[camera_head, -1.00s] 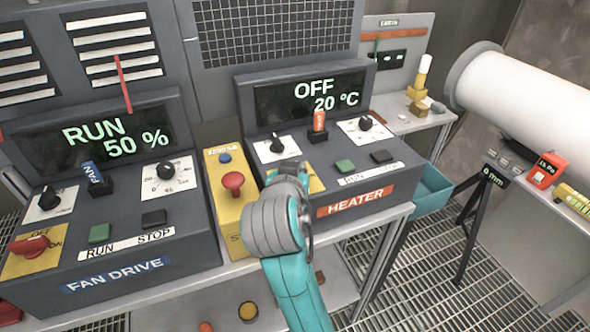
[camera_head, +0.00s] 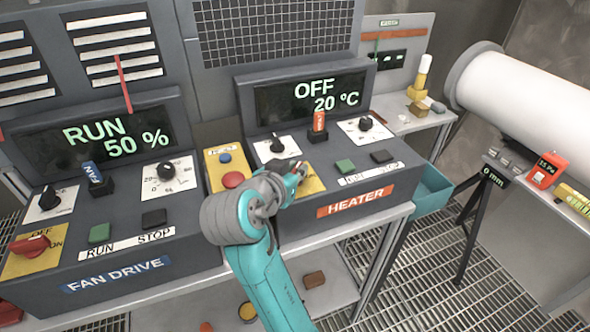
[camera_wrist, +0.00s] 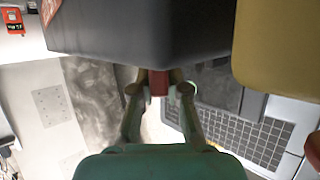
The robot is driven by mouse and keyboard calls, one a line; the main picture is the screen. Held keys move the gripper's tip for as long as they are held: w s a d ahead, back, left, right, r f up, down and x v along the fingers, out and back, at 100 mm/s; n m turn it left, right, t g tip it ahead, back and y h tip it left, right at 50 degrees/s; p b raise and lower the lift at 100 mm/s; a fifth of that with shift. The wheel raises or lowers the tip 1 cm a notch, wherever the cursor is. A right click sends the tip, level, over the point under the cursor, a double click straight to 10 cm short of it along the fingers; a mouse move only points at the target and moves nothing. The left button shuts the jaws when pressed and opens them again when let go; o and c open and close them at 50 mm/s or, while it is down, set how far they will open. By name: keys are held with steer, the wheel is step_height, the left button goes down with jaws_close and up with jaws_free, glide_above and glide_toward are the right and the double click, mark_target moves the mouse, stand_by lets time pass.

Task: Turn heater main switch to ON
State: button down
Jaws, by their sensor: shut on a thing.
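The heater box, with its red HEATER label (camera_head: 356,202), stands right of center in the head view. Its display (camera_head: 314,97) reads OFF and 20 °C. A yellow switch plate (camera_head: 314,185) is at its left front, largely covered by my gripper (camera_head: 297,171). The red handle of the heater main switch (camera_wrist: 158,83) shows between my fingertips (camera_wrist: 158,90) in the wrist view. My gripper is shut on this handle. The handle's angle and the plate's ON and OFF marks are hidden in the head view.
The fan drive box (camera_head: 120,262) stands left, its display reading RUN and 50 %. A yellow box with a red mushroom button (camera_head: 233,180) lies between the boxes, close to my arm. Green and black buttons (camera_head: 345,166) and a knob (camera_head: 366,123) sit right of my gripper.

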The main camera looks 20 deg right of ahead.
steer(key=c, duration=1.2)
jaws_free()
steer(key=shift+o, duration=0.2)
steer(key=v, duration=1.2)
